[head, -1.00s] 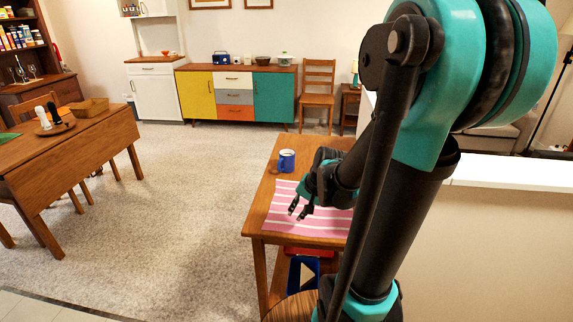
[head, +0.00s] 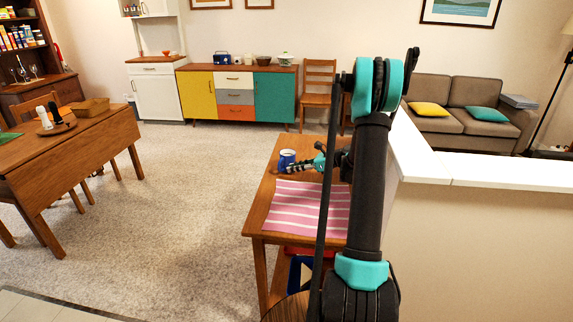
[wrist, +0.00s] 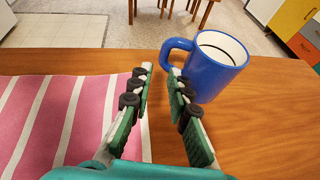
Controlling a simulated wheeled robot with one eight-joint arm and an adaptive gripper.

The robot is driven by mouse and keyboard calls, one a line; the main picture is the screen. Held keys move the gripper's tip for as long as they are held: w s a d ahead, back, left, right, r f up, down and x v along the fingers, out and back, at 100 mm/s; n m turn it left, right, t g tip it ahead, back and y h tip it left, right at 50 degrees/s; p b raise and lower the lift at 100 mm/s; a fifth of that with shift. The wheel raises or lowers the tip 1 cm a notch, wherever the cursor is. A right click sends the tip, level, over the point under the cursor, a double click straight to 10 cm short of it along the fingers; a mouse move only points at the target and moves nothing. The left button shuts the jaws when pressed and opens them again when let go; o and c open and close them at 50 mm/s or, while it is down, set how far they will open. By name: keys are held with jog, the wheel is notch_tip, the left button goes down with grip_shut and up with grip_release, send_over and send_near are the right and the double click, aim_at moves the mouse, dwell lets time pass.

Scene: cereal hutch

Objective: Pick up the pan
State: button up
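I see no pan that I can make out in either view. A blue mug (head: 287,159) with a light inside stands upright on the small wooden table (head: 262,213). In the wrist view the mug (wrist: 213,70) is just beyond and to the right of my fingers, its handle turned left. My gripper (wrist: 160,75) is open, with a gap between the fingers and nothing held. Its right fingertip is close to the handle; I cannot tell if they touch. In the head view my gripper (head: 287,170) is at the near side of the mug, low over the table.
A pink striped cloth (head: 307,210) covers the table's near part. A white-topped half wall (head: 450,170) stands right of it. A lidded pot (head: 285,58) is on the far sideboard (head: 195,93). A drop-leaf table (head: 85,150) is at left; carpet between is clear.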

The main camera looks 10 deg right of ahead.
aim_at(279, 168)
jog(key=shift+w+r+x, duration=0.15)
jog(key=shift+x, duration=1.7)
jog(key=shift+w+r+x, duration=0.15)
jog(key=shift+x, duration=1.65)
grip_shut()
